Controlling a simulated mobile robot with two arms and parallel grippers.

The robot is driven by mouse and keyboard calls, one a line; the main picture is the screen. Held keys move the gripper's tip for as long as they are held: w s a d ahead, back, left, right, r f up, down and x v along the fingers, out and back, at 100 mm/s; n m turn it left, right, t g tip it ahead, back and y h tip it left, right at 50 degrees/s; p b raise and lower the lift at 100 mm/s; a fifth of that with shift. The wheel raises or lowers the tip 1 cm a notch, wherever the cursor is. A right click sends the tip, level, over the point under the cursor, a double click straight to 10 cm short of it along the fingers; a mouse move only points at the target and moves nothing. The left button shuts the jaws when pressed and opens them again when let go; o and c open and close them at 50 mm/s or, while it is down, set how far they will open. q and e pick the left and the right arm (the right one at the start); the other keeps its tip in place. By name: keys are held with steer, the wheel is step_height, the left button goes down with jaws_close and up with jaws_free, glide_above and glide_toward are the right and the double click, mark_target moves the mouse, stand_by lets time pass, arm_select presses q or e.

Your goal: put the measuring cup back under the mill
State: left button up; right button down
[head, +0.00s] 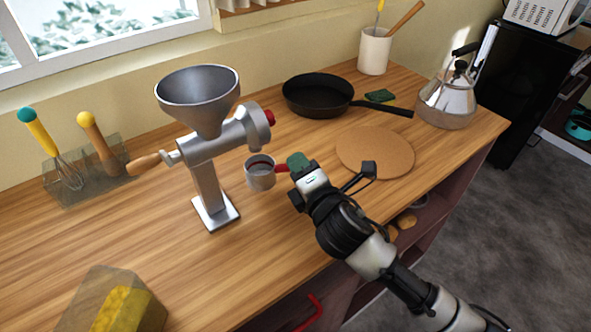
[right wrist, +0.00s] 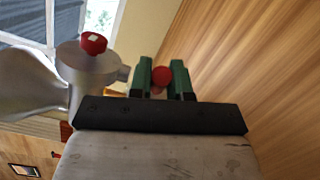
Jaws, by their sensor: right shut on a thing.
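The measuring cup (head: 260,178) is a small metal cup with a red handle. In the head view it is upright at the mill's right, below the outlet end; I cannot tell whether it touches the table. The mill (head: 208,155) is grey metal with a wide funnel, a square foot and a wooden crank handle. My right gripper (head: 291,166) is shut on the cup's red handle; in the right wrist view the green fingers (right wrist: 167,78) have the handle's red end between them. The mill's red knob (right wrist: 93,42) shows at upper left there. My left gripper is not in view.
A cork mat (head: 375,153) lies right of the cup. A black pan (head: 318,96), a green sponge (head: 380,96) and a kettle (head: 447,100) stand behind. A holder with a whisk (head: 62,165) is at left, a yellow-filled box (head: 115,305) at front left. The table's front is mostly clear.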

steer(key=shift+x, duration=0.9)
steer(key=shift+f, duration=1.8)
steer(key=shift+f, duration=0.15)
steer(key=c, duration=1.1)
jaws_free()
steer(key=shift+o, duration=0.2)
steer(key=v, duration=0.4)
steer(key=b+v, duration=0.1)
steer(key=v, duration=0.7)
steer(key=shift+r, duration=0.25)
